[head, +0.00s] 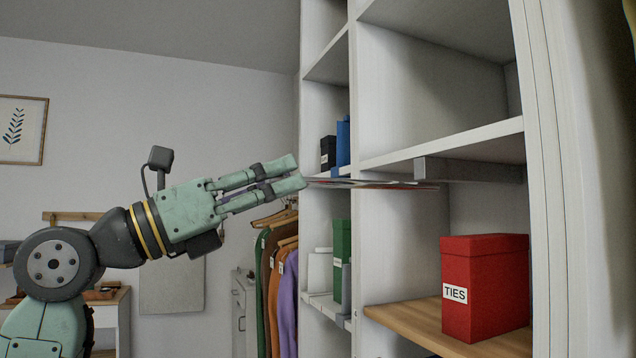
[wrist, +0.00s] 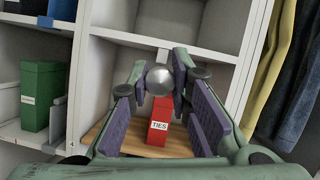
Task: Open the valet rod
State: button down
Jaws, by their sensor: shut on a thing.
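The valet rod (head: 385,184) is a thin, shiny metal bar that sticks out from under a white shelf, out of a grey housing (head: 470,169). Its outer end reaches my gripper (head: 300,172), which comes in from the left. In the wrist view, the rod's round silver knob (wrist: 159,80) sits between the fingertips of my gripper (wrist: 161,66). The fingers are shut on the rod's end. The knob hides the bar behind it in the wrist view.
A red TIES box (head: 485,288) stands on a wooden shelf (head: 430,325) below the rod. A green box (head: 342,260) and hanging clothes (head: 280,265) are further back. White uprights frame the cubbies. Dark clothes (wrist: 297,80) hang at right in the wrist view.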

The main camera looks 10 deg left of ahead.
jog(key=shift+s+a, duration=0.45)
jog(key=shift+a, duration=0.15)
jog(key=c, duration=1.4)
grip_release()
jog(key=shift+c, duration=0.2)
jog(key=v, duration=1.2)
